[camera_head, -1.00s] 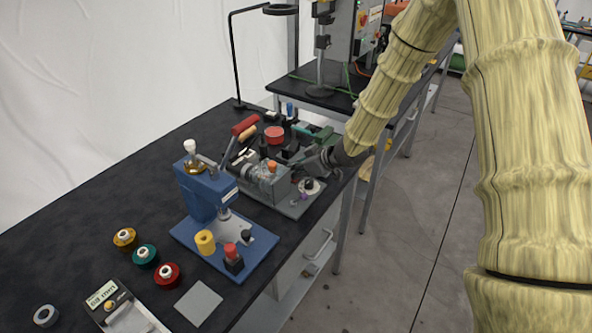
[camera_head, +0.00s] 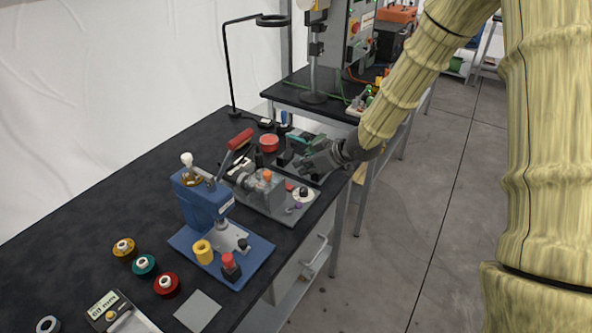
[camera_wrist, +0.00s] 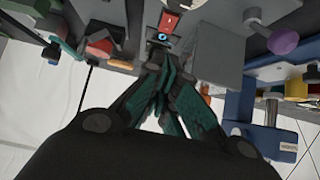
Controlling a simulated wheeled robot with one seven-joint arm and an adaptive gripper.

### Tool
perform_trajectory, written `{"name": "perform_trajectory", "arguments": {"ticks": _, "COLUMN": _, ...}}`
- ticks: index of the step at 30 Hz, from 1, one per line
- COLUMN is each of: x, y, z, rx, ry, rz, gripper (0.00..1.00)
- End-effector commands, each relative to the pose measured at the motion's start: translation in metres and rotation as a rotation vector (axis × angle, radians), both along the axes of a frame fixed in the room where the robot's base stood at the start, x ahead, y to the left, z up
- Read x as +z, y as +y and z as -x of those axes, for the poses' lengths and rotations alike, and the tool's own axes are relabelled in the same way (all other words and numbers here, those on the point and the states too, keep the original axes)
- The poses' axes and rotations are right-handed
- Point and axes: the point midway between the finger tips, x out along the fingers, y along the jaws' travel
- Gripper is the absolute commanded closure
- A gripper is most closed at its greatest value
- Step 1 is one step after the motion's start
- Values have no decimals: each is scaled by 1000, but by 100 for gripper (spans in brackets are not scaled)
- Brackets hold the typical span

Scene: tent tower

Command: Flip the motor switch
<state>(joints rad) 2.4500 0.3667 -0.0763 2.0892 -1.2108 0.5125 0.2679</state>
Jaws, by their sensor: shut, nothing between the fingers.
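A small red part (camera_wrist: 169,22) with a bright blue-ringed mark below it lies just ahead of my fingertips in the wrist view; it looks like the motor switch, but its position cannot be told. It sits beside a grey block of the grey motor unit (camera_head: 265,190), where a small red spot (camera_head: 289,187) shows in the head view. My gripper (camera_wrist: 163,62) is shut and empty, its teal-lined fingers together, and appears close to the red part; contact cannot be told. In the head view my gripper (camera_head: 308,168) hangs over the back right side of the unit.
A purple knob (camera_wrist: 285,40) and an orange knob (camera_head: 267,175) stand on the unit. A red round container (camera_head: 269,143) is behind.

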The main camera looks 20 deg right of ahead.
Motion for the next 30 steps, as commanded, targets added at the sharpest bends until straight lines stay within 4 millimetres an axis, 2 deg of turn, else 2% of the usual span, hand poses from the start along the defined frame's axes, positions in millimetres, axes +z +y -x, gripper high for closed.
{"name": "perform_trajectory", "arguments": {"ticks": 6, "x": 17, "y": -13, "z": 17, "rx": 0, "ry": -1, "rz": -1, "gripper": 100}}
{"name": "perform_trajectory", "arguments": {"ticks": 13, "x": 27, "y": -21, "z": 27, "rx": -1, "ry": -1, "rz": -1, "gripper": 100}}
{"name": "perform_trajectory", "arguments": {"ticks": 30, "x": 28, "y": -23, "z": 29, "rx": -1, "ry": 0, "rz": 1, "gripper": 100}}
